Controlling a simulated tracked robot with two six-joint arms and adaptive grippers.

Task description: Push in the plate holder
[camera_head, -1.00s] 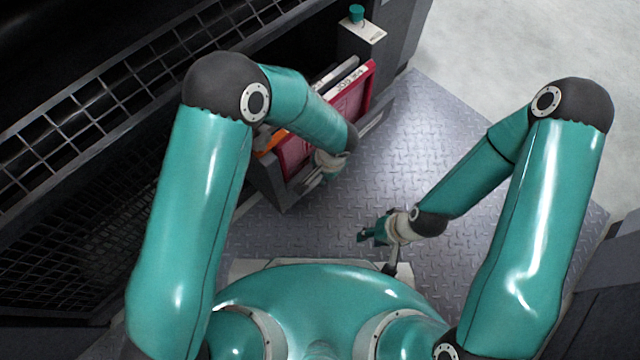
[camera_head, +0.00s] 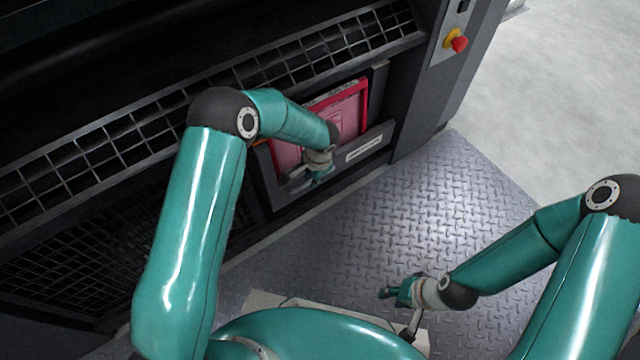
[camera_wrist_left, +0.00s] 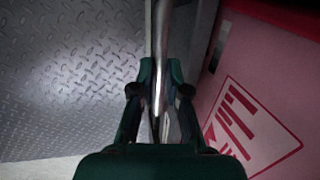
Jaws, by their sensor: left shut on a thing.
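The plate holder (camera_head: 376,150) is a dark grey tray with a white label on its front, low in the front of the machine. It stands nearly in line with the machine's face. It holds a red-framed pink plate (camera_head: 352,108), which also shows at the right of the left wrist view (camera_wrist_left: 265,75). My left gripper (camera_head: 318,178) is at the holder's front. In the left wrist view its fingers (camera_wrist_left: 160,98) are closed around a shiny metal handle bar (camera_wrist_left: 160,30). My right gripper (camera_head: 390,292) hangs over the floor, apart from the holder; its fingers are too small to judge.
The dark machine has a wire mesh guard (camera_head: 120,145) above and left of the holder. A red and yellow emergency button (camera_head: 457,42) sits on its right post. The diamond-plate floor (camera_head: 400,215) in front is clear.

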